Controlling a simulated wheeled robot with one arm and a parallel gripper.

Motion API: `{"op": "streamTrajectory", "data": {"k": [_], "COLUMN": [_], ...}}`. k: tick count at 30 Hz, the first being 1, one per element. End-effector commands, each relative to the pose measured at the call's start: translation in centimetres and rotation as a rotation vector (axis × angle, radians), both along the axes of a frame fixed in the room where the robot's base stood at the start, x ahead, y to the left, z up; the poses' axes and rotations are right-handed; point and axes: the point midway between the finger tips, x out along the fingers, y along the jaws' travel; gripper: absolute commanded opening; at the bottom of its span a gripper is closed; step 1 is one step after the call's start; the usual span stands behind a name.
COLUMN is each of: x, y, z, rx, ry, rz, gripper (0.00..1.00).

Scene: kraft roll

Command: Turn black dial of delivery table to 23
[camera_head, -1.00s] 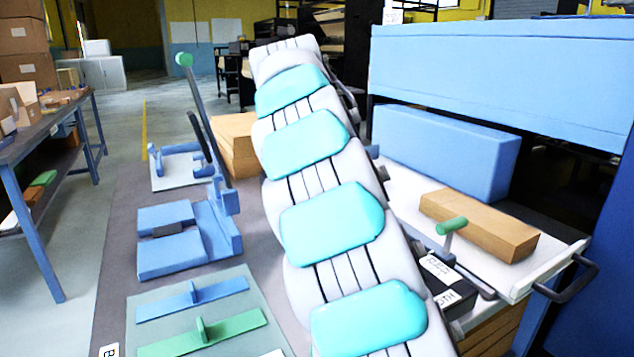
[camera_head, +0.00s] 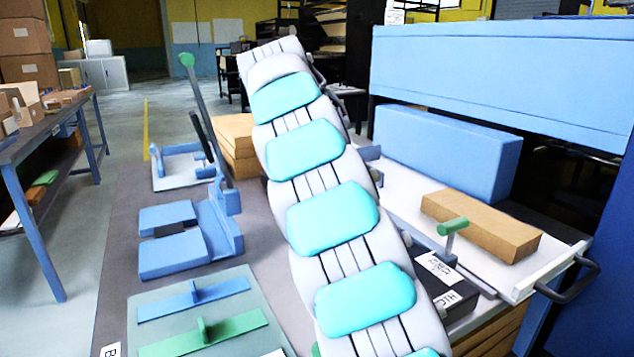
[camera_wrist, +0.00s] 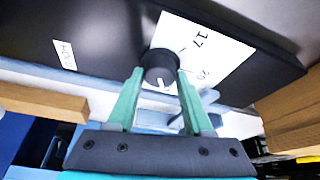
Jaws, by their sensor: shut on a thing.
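The black dial (camera_wrist: 160,62) is a short round knob on a dark panel (camera_wrist: 105,35) in the wrist view. A white scale card (camera_wrist: 203,58) beside it shows 17 and 20; I cannot make out 23. A pale mark shows low on the dial, but its exact reading is unclear. My gripper (camera_wrist: 160,78) has green fingers, one on each side of the dial, closed on it. In the head view the delivery table (camera_head: 400,190) is at right with a white top; my arm hides the dial and gripper there.
A wooden block (camera_head: 480,225) and a long blue block (camera_head: 447,150) lie on the delivery table. A green-knobbed lever (camera_head: 452,228) stands by a black box (camera_head: 445,285) with white labels. Blue fixtures (camera_head: 185,240) stand at left. A workbench (camera_head: 45,150) is farther left.

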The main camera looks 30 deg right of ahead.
Motion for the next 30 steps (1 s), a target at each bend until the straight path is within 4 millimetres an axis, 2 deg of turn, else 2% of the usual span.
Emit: {"op": "streamTrajectory", "data": {"k": [3,4,11,22,30], "x": [0.0,0.0,0.0,0.0,-0.1], "y": [0.0,0.0,0.0,0.1,0.9], "z": [0.0,0.0,0.0,0.2,1.7], "rx": [0.0,0.0,0.0,0.0,0.001], "ry": [0.0,0.0,0.0,-0.001,0.001], "rz": [0.0,0.0,0.0,0.003,0.009], "gripper": [0.0,0.53,0.79,0.81,0.81]}}
